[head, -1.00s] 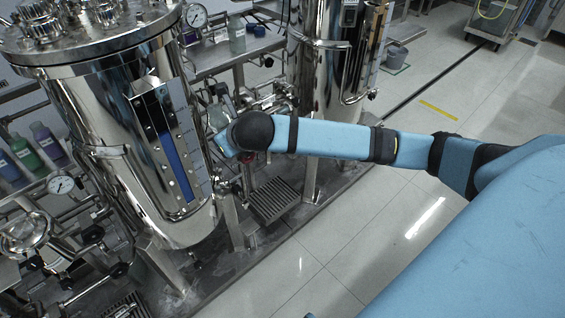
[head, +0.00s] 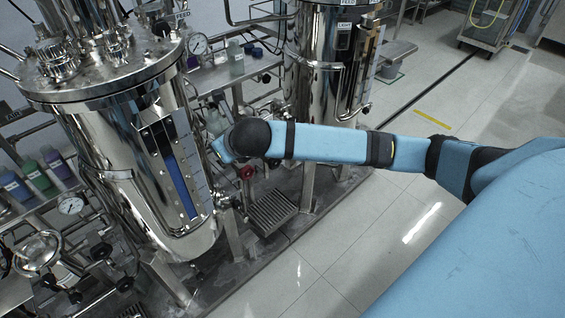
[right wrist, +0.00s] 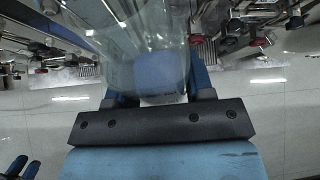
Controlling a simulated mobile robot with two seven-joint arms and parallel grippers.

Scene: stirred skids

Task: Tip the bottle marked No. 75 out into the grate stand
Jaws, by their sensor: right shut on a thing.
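My right gripper (right wrist: 155,98) is shut on a clear bottle (right wrist: 118,45), whose body fills the top middle of the right wrist view. A pale blue patch (right wrist: 160,72) shows at its near end; I cannot tell whether it is contents or a label. I cannot read a number on it. In the head view my right arm reaches left between two steel tanks and its gripper is mostly hidden behind the wrist. The dark slatted grate (head: 272,210) stands low between the tanks, below my wrist. My left gripper (right wrist: 15,168) shows open and empty at the lower left of the wrist view.
A large steel tank (head: 150,205) stands left and another (head: 318,85) behind. Red valve handles (head: 247,172) and pipes crowd the gap. Coloured bottles (head: 38,178) stand on the left rack, a grey bottle (head: 236,58) on the rear shelf.

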